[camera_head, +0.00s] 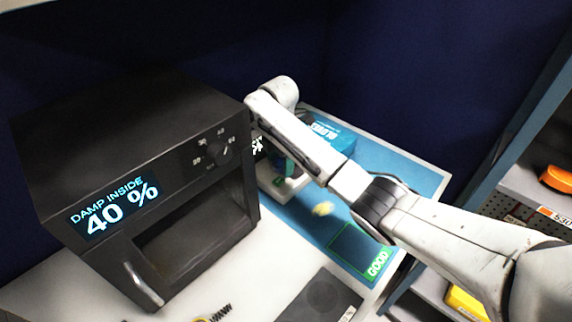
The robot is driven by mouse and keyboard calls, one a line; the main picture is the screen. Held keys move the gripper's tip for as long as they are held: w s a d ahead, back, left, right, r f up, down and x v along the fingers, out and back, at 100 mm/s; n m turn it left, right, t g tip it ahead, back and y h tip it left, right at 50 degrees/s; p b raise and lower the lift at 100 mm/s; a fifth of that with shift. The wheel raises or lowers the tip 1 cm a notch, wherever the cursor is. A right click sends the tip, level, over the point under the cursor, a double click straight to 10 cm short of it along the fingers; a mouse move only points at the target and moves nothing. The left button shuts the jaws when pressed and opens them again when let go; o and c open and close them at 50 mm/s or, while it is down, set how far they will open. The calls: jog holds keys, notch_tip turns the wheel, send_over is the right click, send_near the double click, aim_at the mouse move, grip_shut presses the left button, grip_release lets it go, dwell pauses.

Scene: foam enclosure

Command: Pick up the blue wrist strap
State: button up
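I cannot make out a blue wrist strap for certain. A dark coiled cord (221,312) with a yellow part shows at the bottom edge, cut off by the frame. My white arm reaches from the lower right to beside the dark oven-like cabinet.
The black cabinet (130,170) reads "DAMP INSIDE 40 %". A blue gloves box (335,137) stands behind my arm. A small yellow item (323,208) and a green "GOOD" label (377,264) are on the mat. A dark pad (318,300) lies in front. Shelves (530,185) stand right.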

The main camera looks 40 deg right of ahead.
jog(key=c, duration=1)
jog(key=shift+r, duration=0.15)
